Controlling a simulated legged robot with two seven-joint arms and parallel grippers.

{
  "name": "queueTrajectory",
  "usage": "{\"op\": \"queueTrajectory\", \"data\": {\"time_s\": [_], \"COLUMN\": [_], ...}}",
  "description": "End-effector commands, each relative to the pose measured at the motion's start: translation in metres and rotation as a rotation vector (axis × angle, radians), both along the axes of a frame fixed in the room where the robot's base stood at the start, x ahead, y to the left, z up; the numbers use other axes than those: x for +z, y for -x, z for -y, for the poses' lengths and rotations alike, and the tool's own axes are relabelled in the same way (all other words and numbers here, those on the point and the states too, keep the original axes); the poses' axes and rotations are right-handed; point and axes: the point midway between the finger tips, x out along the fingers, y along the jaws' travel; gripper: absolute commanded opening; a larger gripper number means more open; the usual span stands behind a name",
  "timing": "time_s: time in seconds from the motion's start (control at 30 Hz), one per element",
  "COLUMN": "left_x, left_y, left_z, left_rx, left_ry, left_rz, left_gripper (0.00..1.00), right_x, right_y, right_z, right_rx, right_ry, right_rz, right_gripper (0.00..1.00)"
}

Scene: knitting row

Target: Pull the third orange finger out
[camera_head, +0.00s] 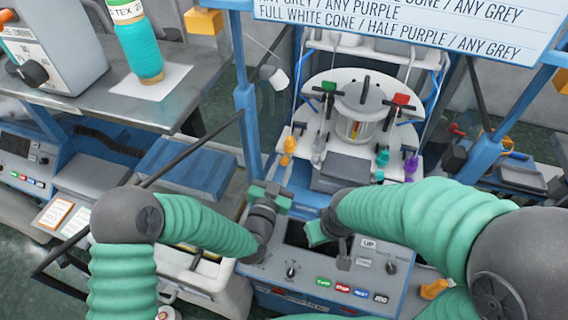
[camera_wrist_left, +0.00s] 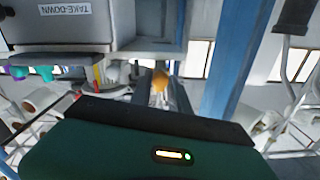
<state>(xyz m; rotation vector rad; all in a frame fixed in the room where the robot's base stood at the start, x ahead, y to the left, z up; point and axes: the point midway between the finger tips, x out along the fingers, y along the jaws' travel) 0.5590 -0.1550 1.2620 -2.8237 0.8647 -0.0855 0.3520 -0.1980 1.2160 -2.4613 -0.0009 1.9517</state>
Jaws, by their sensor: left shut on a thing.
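An orange finger (camera_head: 289,146) hangs at the left front of the round white knitting machine (camera_head: 345,105). It also shows in the left wrist view (camera_wrist_left: 160,80), just beyond my gripper. My left gripper (camera_head: 284,178) is below the orange finger and shut on its lower end; the exact contact is small and partly hidden. My right gripper (camera_head: 318,234) is over the dark opening in the control panel; whether it is open or shut does not show clearly. I see only one orange finger on the machine.
The control panel (camera_head: 330,280) with coloured buttons lies in front. A teal yarn cone (camera_head: 140,48) stands on the left table.

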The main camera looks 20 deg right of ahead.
Motion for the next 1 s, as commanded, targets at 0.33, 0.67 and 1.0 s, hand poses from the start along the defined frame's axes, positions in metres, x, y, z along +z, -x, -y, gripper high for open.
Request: {"op": "queueTrajectory", "data": {"time_s": [0.33, 0.67, 1.0], "left_x": [0.001, -0.002, -0.006], "left_y": [0.0, 0.003, 0.072], "left_z": [0.001, -0.002, -0.047], "left_rx": [0.0, 0.0, -0.001], "left_ry": [0.0, -0.001, -0.004], "left_rz": [0.001, 0.0, 0.001], "left_gripper": [0.44, 0.44, 0.44], "right_x": [0.001, -0.003, -0.04], "right_y": [0.0, 0.0, 0.0], "right_z": [0.0, 0.0, 0.0], "right_rx": [0.0, 0.0, 0.0], "right_ry": [0.0, 0.0, 0.0], "right_rz": [0.0, 0.0, 0.0], "right_gripper": [0.36, 0.36, 0.36]}}
